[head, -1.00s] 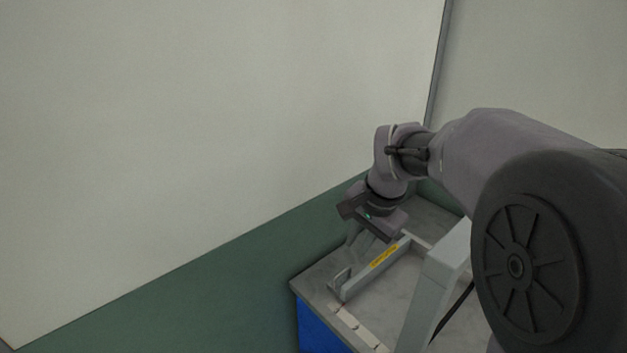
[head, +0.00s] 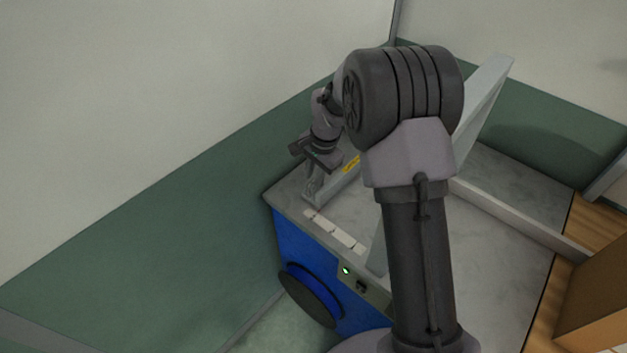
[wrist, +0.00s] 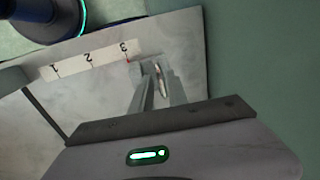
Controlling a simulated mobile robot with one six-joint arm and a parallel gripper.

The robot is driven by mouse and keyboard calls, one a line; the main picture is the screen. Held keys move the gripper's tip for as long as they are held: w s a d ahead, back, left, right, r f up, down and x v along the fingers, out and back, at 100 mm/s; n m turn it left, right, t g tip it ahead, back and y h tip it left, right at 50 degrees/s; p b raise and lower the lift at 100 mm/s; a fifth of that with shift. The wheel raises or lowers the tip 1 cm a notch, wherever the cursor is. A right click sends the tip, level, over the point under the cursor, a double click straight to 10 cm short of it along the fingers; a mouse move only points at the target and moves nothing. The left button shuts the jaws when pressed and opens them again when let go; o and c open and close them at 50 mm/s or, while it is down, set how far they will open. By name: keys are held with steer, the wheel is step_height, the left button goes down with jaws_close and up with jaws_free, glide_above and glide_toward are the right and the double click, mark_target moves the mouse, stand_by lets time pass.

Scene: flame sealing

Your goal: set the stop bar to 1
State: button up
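The stop bar is a light grey bar with a yellow label (head: 351,163), lying on the grey worktop (head: 330,218). A white scale strip (head: 335,231) runs along the worktop's front edge. In the wrist view the scale (wrist: 90,62) reads 1, 2, 3 upside down, with 3 nearest my gripper. A small red mark (wrist: 129,61) sits by the 3. My gripper (head: 311,188) points down at the bar's front end. In the wrist view its fingers (wrist: 155,85) stand a little apart with a small upright piece between them. I cannot tell whether they grip it.
A grey sloping frame arm (head: 485,95) rises behind my arm. A green-and-white wall stands close at the left.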

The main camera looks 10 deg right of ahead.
steer(key=shift+w+f, duration=0.1)
steer(key=shift+f, duration=0.4)
steer(key=shift+c, duration=0.2)
jaws_close()
stand_by(1.0)
